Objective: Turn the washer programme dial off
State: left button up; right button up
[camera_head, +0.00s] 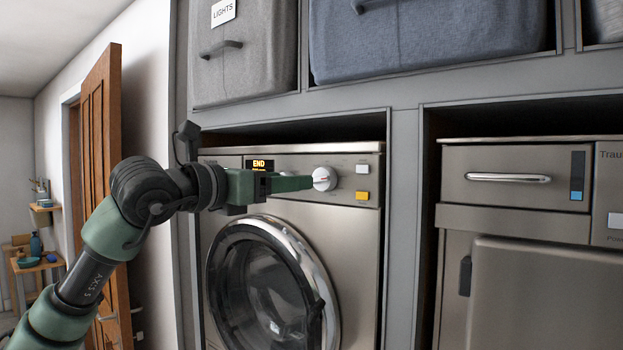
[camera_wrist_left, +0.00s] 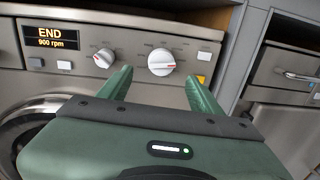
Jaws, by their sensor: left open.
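The washer (camera_head: 352,250) is silver, with a display reading END. Its larger white dial (camera_wrist_left: 161,62) has a red mark and shows in the wrist view between and beyond my fingertips; it also shows in the head view (camera_head: 325,178). A smaller white dial (camera_wrist_left: 104,57) with a red mark sits to its left, hidden behind my gripper in the head view. My left gripper (camera_head: 308,183) is open and empty, its fingers pointing at the larger dial. I cannot tell whether the fingertips touch it. My right gripper is in neither view.
A yellow button (camera_head: 362,195) and a pale button (camera_head: 362,169) sit right of the larger dial. The round washer door (camera_head: 325,300) is below. A grey divider (camera_head: 401,220) separates the washer from another appliance (camera_head: 540,260). Fabric bins (camera_head: 430,40) fill the shelf above.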

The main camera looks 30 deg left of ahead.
aim_at(317, 182)
pick_arm(q)
jog(key=w+p, duration=0.1)
jog(key=w, duration=0.1)
jog(key=w+p, duration=0.1)
jog(key=w, duration=0.1)
jog(key=w+d+p, duration=0.1)
jog(key=w, duration=0.1)
jog(key=shift+w+d+r, duration=0.1)
jog(key=shift+w, duration=0.25)
jog(key=shift+w+d, duration=0.1)
jog(key=shift+w, duration=0.3)
jog(key=shift+c, duration=0.4)
jog(key=c, duration=1.3)
jog(key=shift+f+n+b, duration=0.3)
jog(key=shift+n+b, duration=0.85)
jog(key=shift+n, duration=0.15)
jog(key=n+b, duration=0.3)
jog(key=n, duration=0.1)
jog(key=shift+n+t, duration=0.3)
jog(key=n+b, duration=0.2)
jog(key=n, duration=0.2)
jog(key=shift+d+n+y, duration=0.1)
jog(key=shift+n+y, duration=0.2)
jog(key=shift+n, duration=0.1)
jog(key=shift+n+y+b, duration=0.3)
jog(key=shift+n+b, duration=0.75)
jog(key=shift+n, duration=1.15)
jog(key=shift+f, duration=0.1)
